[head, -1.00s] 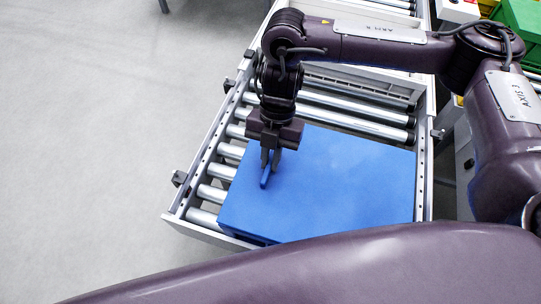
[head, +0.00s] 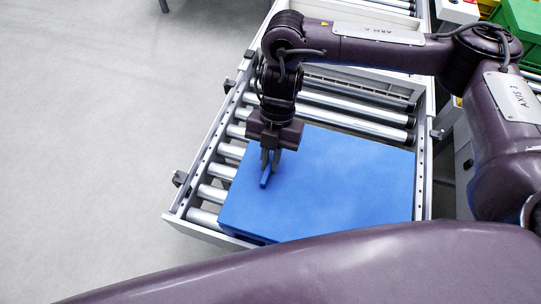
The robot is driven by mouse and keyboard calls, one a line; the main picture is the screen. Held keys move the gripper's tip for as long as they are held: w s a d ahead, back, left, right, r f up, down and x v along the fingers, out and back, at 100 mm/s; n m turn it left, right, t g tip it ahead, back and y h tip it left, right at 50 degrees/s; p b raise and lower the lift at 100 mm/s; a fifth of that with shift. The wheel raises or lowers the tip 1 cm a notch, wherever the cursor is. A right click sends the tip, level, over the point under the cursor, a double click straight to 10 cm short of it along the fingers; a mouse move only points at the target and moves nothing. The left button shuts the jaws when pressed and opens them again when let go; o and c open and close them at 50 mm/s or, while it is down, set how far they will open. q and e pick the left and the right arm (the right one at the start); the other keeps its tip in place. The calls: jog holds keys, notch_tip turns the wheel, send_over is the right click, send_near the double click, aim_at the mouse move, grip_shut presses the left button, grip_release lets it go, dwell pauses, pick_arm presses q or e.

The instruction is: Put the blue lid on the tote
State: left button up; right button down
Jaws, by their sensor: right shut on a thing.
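The blue lid (head: 340,190) is a flat blue panel with a small raised handle (head: 265,177) near its left side. It lies over the roller conveyor, and the tote beneath it is mostly hidden; a little of a blue side shows at the front left edge, and I cannot tell whether it is lid or tote. My right gripper (head: 271,164) points down at the lid's left part and is shut on the handle. My left gripper is not in view.
The roller conveyor (head: 221,170) has pale side rails with dark brackets. A green bin (head: 519,22) stands at the top right. Open grey floor (head: 90,150) lies to the left. My own purple arm links cover the bottom and right.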

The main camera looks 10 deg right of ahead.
jog(key=shift+f+b, duration=0.55)
jog(key=shift+f, duration=0.35)
dwell(0.6)
jog(key=c, duration=1.4)
grip_release()
jog(key=shift+o, duration=0.3)
jog(key=o, duration=0.3)
jog(key=shift+r, duration=0.1)
